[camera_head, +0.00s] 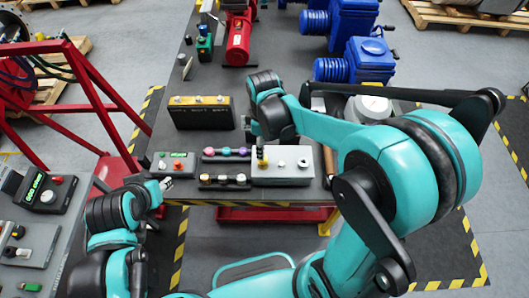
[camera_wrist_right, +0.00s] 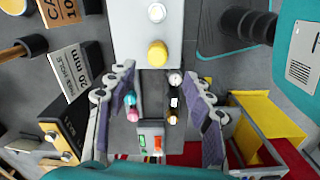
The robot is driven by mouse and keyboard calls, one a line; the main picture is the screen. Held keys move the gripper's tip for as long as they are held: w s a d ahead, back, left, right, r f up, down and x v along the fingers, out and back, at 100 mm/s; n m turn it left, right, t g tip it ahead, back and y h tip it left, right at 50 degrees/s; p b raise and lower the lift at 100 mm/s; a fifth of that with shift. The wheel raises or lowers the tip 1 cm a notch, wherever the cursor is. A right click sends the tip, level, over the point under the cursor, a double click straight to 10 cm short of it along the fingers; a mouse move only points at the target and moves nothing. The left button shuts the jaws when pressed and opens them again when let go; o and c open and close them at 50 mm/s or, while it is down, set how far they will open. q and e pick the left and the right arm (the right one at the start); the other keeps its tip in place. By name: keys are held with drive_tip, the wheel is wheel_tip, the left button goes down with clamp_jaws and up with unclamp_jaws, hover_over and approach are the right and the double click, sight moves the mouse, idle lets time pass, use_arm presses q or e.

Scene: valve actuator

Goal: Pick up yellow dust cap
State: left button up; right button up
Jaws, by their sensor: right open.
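The yellow dust cap (camera_head: 262,158) sits on a light grey block (camera_head: 292,178) near the table's front edge. In the right wrist view the yellow cap (camera_wrist_right: 157,53) is on the grey block (camera_wrist_right: 146,22), beside a white round cap (camera_wrist_right: 157,12). My right gripper (camera_wrist_right: 152,78) is open and empty, its two fingers spread, with the yellow cap just beyond the fingertips and roughly midway between them. In the head view the right gripper (camera_head: 250,127) is partly hidden by its wrist. My left gripper (camera_head: 164,184) is at the table's front left corner, away from the cap; its finger gap is unclear.
Left of the block are a rack of coloured knobs (camera_head: 226,154), a dark rack (camera_head: 224,181) and a button box (camera_head: 173,165). A black box (camera_head: 200,113) stands behind. Blue pumps (camera_head: 356,62) and a red pump (camera_head: 238,40) are farther back.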

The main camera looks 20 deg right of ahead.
drive_tip(key=f, duration=0.2)
drive_tip(key=f+b, duration=0.1)
drive_tip(key=f, duration=0.2)
drive_tip(key=f+b, duration=0.1)
drive_tip(key=f, duration=0.2)
drive_tip(key=shift+w, duration=0.3)
drive_tip(key=shift+r, duration=0.1)
drive_tip(key=c, duration=0.9)
